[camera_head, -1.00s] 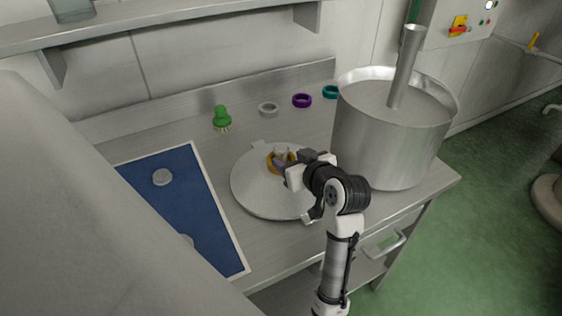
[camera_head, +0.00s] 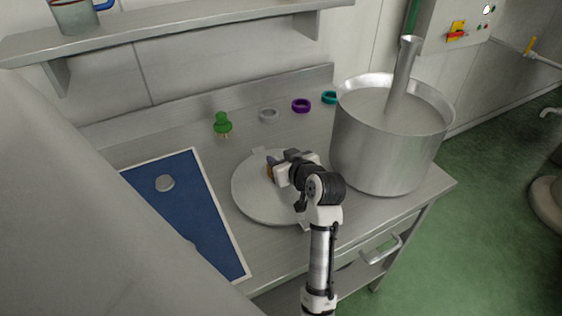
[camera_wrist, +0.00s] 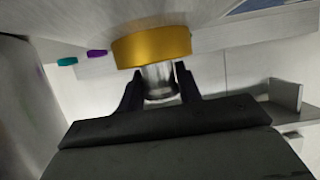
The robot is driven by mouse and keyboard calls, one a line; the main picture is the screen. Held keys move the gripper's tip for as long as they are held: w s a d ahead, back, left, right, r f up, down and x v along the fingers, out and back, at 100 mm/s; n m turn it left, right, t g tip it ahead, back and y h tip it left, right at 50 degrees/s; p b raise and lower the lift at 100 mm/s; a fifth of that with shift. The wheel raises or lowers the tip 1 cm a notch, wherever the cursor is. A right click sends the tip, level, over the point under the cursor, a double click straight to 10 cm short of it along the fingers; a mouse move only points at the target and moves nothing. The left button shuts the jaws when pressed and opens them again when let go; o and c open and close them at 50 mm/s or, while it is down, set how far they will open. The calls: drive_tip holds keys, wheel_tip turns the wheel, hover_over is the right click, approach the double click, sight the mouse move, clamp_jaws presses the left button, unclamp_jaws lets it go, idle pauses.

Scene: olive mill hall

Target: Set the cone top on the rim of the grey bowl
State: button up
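A wide, round grey metal piece, apparently the cone top (camera_head: 257,199), lies on the worktop with a small tab at its back edge. A yellow-orange ring (camera_wrist: 152,47) surrounds the base of a short metallic knob (camera_wrist: 160,80) at its middle; only the ring's left side (camera_head: 269,172) shows in the head view. My gripper (camera_wrist: 160,82) has one finger on each side of the knob. Whether both fingers press on it is unclear. A large grey metal vessel, apparently the grey bowl (camera_head: 385,158), stands to the right with its rim open upward.
A metal tube (camera_head: 403,85) leans in the vessel and rises above its rim. Purple (camera_head: 301,105), teal (camera_head: 329,97) and grey (camera_head: 268,115) rings and a green brush (camera_head: 222,124) lie behind. A blue mat (camera_head: 180,212) is at left, and a shelf (camera_head: 170,27) hangs above.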

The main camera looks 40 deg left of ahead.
clamp_jaws()
idle(0.9)
drive_tip(key=shift+r, duration=0.2)
